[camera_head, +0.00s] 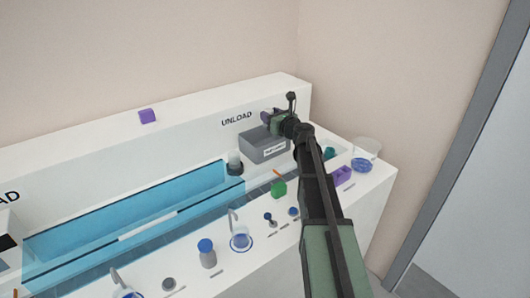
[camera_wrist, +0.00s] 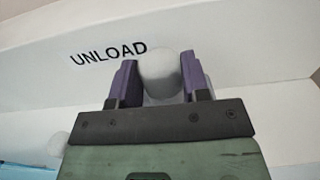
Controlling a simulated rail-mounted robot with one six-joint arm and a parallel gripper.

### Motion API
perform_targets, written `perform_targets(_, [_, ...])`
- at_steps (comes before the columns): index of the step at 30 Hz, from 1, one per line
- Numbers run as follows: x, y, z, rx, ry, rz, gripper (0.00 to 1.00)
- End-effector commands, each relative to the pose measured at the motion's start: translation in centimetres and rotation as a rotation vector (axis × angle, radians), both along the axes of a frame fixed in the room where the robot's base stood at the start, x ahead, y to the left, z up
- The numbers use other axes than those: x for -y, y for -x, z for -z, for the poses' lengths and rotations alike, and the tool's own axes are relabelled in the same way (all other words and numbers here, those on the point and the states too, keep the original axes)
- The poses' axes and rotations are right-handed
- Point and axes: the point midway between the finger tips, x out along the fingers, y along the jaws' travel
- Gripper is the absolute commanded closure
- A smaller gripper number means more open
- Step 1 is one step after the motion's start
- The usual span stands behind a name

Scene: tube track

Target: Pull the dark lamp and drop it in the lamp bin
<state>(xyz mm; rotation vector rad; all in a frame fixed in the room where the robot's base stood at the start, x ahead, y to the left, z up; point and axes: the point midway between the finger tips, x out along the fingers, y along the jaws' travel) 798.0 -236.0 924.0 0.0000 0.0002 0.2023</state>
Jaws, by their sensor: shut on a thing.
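My gripper (camera_wrist: 160,82) is shut on a pale grey, round-ended lamp (camera_wrist: 161,70), held between its two purple fingers in front of the white back wall. No glow shows on the lamp. In the head view my gripper (camera_head: 270,116) is at the wall right of the word UNLOAD, above a grey box (camera_head: 262,148) with a white label. The box looks like the lamp bin, but its label is too small to read. My arm and gripper hide most of the lamp in the head view, and I cannot tell whether it still touches the wall.
A blue track (camera_head: 130,215) runs along the bench, with a grey-topped vial (camera_head: 235,162) at its right end. In front stand a green block (camera_head: 278,189), a blue-capped bottle (camera_head: 207,254) and a beaker (camera_head: 240,238). Another beaker (camera_head: 366,153) and a purple block (camera_head: 341,175) stand right of my arm.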

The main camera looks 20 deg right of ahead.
Motion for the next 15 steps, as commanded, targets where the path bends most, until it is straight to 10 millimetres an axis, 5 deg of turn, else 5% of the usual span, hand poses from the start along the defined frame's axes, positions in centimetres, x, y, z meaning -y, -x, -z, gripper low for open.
perform_targets(7, [0.00,0.01,0.08,0.000,0.000,0.000,0.81])
perform_targets(8, [0.00,0.01,0.08,0.000,0.000,0.000,0.53])
perform_targets(13, [0.00,0.00,0.08,0.000,0.000,0.000,0.28])
perform_targets(15, [0.00,0.01,0.08,0.000,0.000,0.000,0.28])
